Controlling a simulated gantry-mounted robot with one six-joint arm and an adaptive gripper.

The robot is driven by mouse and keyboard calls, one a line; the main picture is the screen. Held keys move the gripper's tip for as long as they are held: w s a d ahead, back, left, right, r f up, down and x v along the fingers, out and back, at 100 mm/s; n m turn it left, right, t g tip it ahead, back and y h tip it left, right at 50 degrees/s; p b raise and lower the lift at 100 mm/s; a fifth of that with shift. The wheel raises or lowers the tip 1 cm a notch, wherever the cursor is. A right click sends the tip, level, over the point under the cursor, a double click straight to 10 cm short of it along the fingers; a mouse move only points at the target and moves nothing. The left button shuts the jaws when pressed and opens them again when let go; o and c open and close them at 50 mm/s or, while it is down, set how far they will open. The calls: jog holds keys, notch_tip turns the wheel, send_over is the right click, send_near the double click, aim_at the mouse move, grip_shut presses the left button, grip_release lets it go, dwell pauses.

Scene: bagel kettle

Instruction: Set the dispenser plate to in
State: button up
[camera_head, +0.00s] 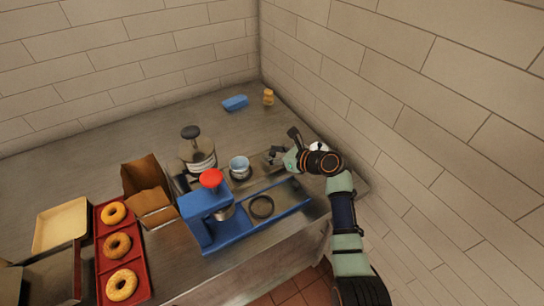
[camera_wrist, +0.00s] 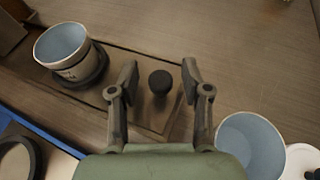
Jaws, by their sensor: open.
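The dispenser plate (camera_wrist: 112,66) is a flat, dark brownish slab with an upright black knob (camera_wrist: 160,82) near its right end in the wrist view. A white cup with a pale blue inside (camera_wrist: 62,55) stands in a dark ring at its left end; this cup also shows in the head view (camera_head: 239,165). My gripper (camera_wrist: 160,73) is open, its two fingers on either side of the knob in the picture. I cannot tell whether they touch it. In the head view my gripper (camera_head: 274,157) is right of the cup and partly hides the plate's right end.
A blue press (camera_head: 205,208) with a red knob (camera_head: 211,178) stands in front. Another blue-lined cup (camera_wrist: 250,145) is close to my right finger. A grey canister (camera_head: 198,154), brown box (camera_head: 148,190) and red bagel tray (camera_head: 103,250) are left. The rear counter is mostly clear.

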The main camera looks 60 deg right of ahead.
aim_at(248, 168)
jog(key=shift+w, duration=0.1)
grip_shut()
dwell(0.3)
jog(key=a+p, duration=0.1)
jog(key=p, duration=0.1)
jog(key=w+a+p, duration=0.1)
jog(key=p, duration=0.1)
jog(key=w+a+r+p, duration=0.1)
jog(key=p, duration=0.1)
jog(key=shift+w+a, duration=0.25)
jog(key=shift+a, duration=0.05)
jog(key=w+a+p, duration=0.2)
jog(key=a+p, duration=0.1)
jog(key=w+a+p, duration=0.1)
jog(key=a+p, duration=0.1)
jog(key=shift+w+a+f, duration=0.1)
jog(key=shift+w+f, duration=0.2)
jog(key=shift+f, duration=0.25)
